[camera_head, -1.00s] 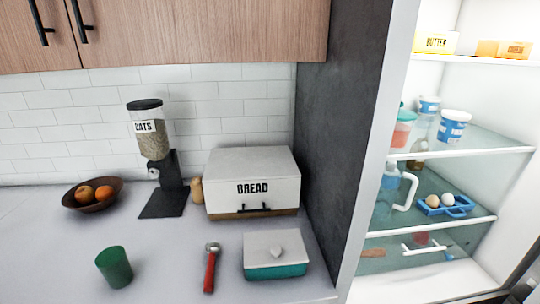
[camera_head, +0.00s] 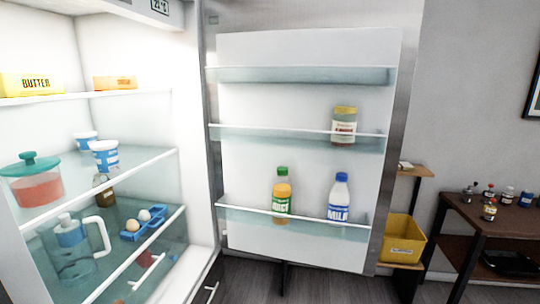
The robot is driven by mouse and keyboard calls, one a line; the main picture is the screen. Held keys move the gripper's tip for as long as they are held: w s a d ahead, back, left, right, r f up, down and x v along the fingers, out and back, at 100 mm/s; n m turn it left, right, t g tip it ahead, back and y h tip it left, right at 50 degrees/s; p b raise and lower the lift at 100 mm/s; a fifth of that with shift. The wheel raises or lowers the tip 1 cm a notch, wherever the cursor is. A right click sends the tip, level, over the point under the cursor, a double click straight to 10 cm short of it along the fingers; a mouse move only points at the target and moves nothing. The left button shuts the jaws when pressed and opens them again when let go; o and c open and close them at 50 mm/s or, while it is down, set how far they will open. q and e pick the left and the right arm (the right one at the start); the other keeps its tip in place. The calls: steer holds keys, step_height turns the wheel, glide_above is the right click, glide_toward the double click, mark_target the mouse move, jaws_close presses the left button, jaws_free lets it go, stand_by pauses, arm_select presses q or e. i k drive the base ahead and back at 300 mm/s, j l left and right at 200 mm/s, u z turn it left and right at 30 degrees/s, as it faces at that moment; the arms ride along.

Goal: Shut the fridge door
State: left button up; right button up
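The fridge door (camera_head: 300,90) stands wide open on the right side of the fridge, its white inner face toward me. Its shelves hold a jar (camera_head: 344,126), a juice bottle (camera_head: 282,194) and a milk bottle (camera_head: 339,197). The open fridge interior (camera_head: 125,50) fills the left of the view, with glass shelves holding butter, tubs, a pot, a jug and eggs. Neither of my grippers is in view. The outer face of the door is hidden.
A wooden side table (camera_head: 480,215) with small bottles stands at the right. A yellow bin (camera_head: 403,239) sits on a low wooden shelf just beyond the door's free edge. Dark wood floor (camera_head: 335,286) shows below the door.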

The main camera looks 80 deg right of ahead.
mark_target(278, 72)
steer(key=k+l+u, duration=0.15)
steer(key=k+l, duration=0.75)
steer(key=l, duration=0.2)
steer(key=k+l+u, duration=0.1)
steer(key=k+l, duration=0.8)
steer(key=l, duration=0.1)
